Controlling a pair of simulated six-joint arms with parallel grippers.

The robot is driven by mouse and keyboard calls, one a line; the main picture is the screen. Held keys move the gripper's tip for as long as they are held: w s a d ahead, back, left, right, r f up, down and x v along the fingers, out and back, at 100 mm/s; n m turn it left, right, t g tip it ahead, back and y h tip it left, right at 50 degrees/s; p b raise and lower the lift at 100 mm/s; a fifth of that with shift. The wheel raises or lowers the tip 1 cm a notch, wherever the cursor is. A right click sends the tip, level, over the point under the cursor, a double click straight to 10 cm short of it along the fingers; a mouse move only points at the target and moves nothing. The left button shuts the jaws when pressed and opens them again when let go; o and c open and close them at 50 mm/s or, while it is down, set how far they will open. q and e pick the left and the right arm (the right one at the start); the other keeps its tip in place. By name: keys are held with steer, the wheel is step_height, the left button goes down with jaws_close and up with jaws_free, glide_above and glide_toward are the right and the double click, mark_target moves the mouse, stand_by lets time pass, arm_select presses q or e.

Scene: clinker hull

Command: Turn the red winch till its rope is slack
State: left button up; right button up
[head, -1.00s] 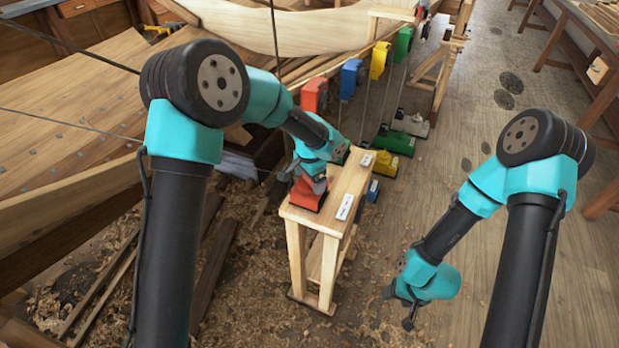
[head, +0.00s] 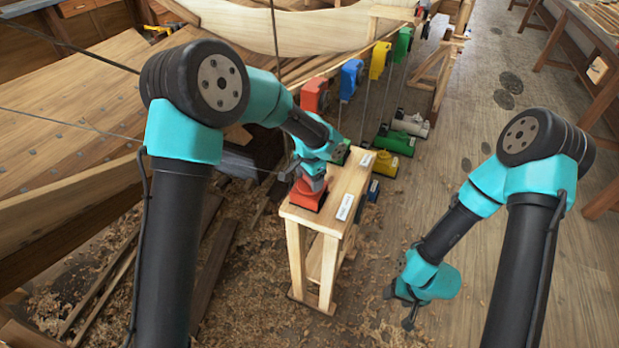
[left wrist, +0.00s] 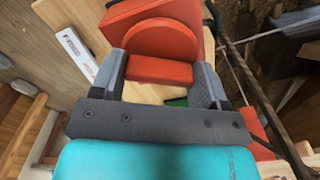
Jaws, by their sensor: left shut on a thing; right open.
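The red winch (head: 309,197) sits on the near end of a pale wooden stand. My left gripper (head: 313,183) comes down on it from above. In the left wrist view my left gripper (left wrist: 158,80) is shut on the red winch's grip bar (left wrist: 158,71), with one finger on each side. A round red part (left wrist: 160,40) of the winch shows beyond the bar. Thin dark lines run past the winch; I cannot tell which is its rope or how tight it is. My right gripper (head: 409,308) is open and empty, low over the floor at right.
The wooden stand (head: 345,180) carries white labels. Yellow (head: 393,140) and grey (head: 411,124) winches stand farther back. Red (head: 314,95), blue (head: 351,77), yellow (head: 379,60) and green (head: 403,43) blocks line the hull's edge. The floor at right is open.

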arm_select(q)
steer(key=shift+n, duration=0.3)
steer(key=n, duration=0.6)
steer(key=shift+n, duration=0.3)
stand_by(0.3)
steer(key=o, duration=0.9)
steer(key=shift+o, duration=0.2)
step_height(320, 180, up, 17)
steer(key=shift+r, duration=0.2)
